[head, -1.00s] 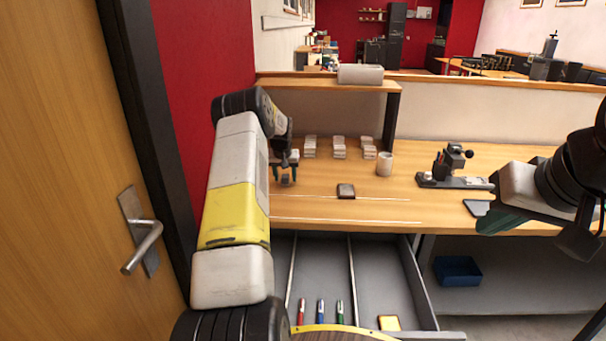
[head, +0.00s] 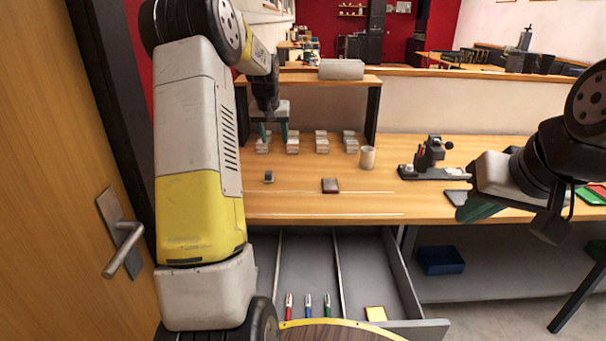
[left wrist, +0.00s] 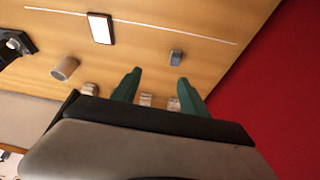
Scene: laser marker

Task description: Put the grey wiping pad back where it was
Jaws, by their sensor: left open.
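Several white stacks (head: 292,146) stand under the shelf (head: 300,79). A cup (head: 367,157) and a dark press-like device (head: 430,158) stand to the right. The open drawer (head: 402,280) below holds several pens and a yellow pad (head: 376,313). A door is close at left.

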